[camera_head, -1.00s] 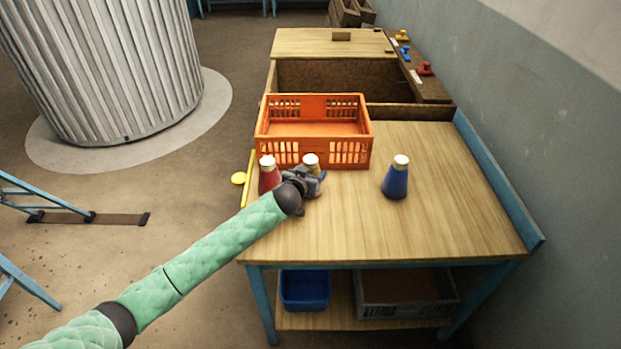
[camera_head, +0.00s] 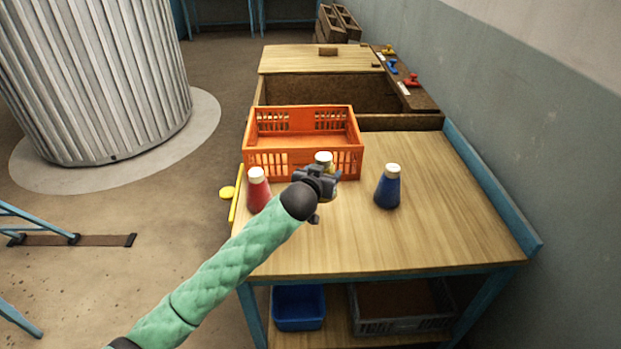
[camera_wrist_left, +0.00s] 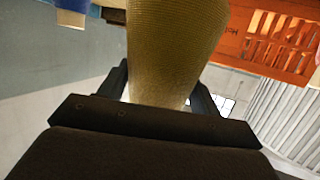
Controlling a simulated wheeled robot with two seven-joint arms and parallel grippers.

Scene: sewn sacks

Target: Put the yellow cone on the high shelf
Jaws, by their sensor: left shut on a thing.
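The yellow cone shows in the head view as a pale cap (camera_head: 323,157) with a little yellow under it, mostly hidden behind my left gripper (camera_head: 326,180). In the left wrist view the cone's woven yellow-brown body (camera_wrist_left: 175,50) stands between the fingers, and the gripper is shut on it. A red cone (camera_head: 258,192) with a white cap stands to the left of the gripper, and a blue cone (camera_head: 387,188) to its right. I cannot tell for sure which surface is the high shelf. My right gripper is not in view.
An orange crate (camera_head: 262,164) stands on the table (camera_head: 430,230) just behind the cones. Behind it are an open wooden bin and a raised wooden top (camera_head: 290,60). A ledge (camera_head: 418,100) with small coloured pieces runs along the right. A blue bin (camera_head: 299,308) sits underneath.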

